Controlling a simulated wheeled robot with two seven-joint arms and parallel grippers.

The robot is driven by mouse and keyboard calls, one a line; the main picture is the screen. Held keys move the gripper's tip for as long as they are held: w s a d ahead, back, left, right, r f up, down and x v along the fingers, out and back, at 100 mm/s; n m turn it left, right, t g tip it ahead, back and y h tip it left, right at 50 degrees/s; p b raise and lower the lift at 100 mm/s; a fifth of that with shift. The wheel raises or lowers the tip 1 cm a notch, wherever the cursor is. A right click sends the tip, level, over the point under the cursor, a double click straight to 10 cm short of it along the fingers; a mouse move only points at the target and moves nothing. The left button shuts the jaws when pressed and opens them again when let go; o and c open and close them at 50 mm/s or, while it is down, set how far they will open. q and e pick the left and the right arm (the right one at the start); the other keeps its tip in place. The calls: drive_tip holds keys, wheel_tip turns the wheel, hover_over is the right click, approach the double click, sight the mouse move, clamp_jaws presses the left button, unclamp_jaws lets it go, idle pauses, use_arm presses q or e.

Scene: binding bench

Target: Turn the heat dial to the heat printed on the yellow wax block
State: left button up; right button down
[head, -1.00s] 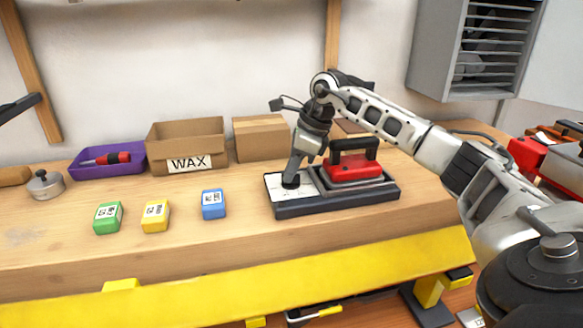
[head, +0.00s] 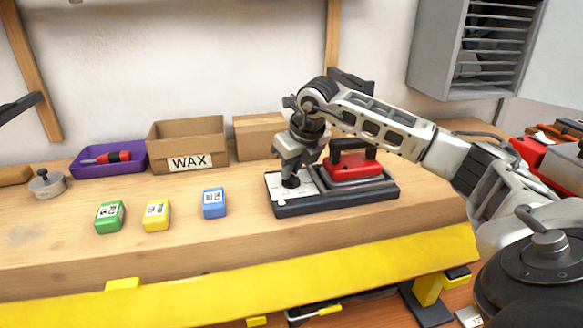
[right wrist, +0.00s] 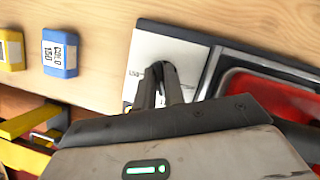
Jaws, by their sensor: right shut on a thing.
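The yellow wax block (head: 156,215) lies on the bench between the green block (head: 110,216) and the blue block (head: 214,203). Its printed label faces up but is too small to read. The black heat dial (head: 291,183) stands on the white plate at the left end of the iron's base (head: 335,203). My right gripper (head: 292,176) points down over the plate and is shut on the dial. In the right wrist view its fingers (right wrist: 163,85) cover the dial and most of its markings. My left gripper is not in view.
The red iron (head: 354,166) sits right of the dial. Behind are the WAX box (head: 188,143), a closed carton (head: 258,136) and a purple tray (head: 107,159) with a screwdriver. A small metal pot (head: 46,184) stands far left. The bench front is clear.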

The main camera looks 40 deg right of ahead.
drive_tip(key=shift+m+h, duration=0.3)
drive_tip(key=shift+m, duration=0.3)
drive_tip(key=c, duration=1.5)
unclamp_jaws()
drive_tip(key=v, duration=1.6)
drive_tip(key=shift+d, duration=0.1)
